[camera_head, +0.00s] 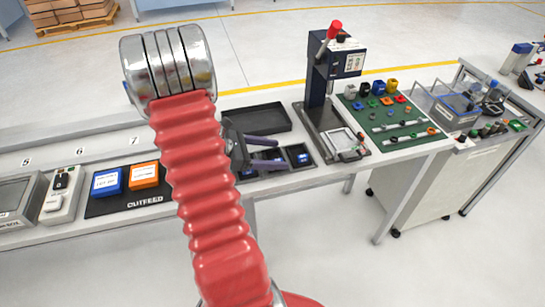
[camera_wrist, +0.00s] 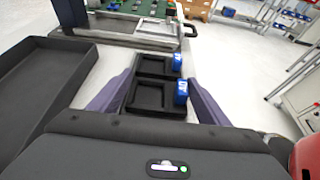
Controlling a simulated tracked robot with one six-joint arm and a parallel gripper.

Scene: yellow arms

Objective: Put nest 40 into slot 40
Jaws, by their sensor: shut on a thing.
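Small black square nests with blue tags stand in a row on the bench. My gripper (camera_head: 274,153) has its two purple fingers on either side of the middle nest (camera_wrist: 150,97), shut on it; the fingers also show in the wrist view (camera_wrist: 157,82). The nest looks level, at or close to the bench top. Its blue tag is too small to read. Another nest (camera_head: 299,155) sits just beyond, also in the wrist view (camera_wrist: 154,63). A third (camera_head: 247,174) is partly hidden by my arm. I cannot tell which place is slot 40.
A press (camera_head: 318,90) with a red knob and a framed fixture (camera_head: 345,142) stands right of the nests. An empty black tray (camera_head: 262,120) lies behind them. A green mat (camera_head: 395,115) holds small parts. Blue (camera_head: 107,182) and orange (camera_head: 144,176) boxes lie left.

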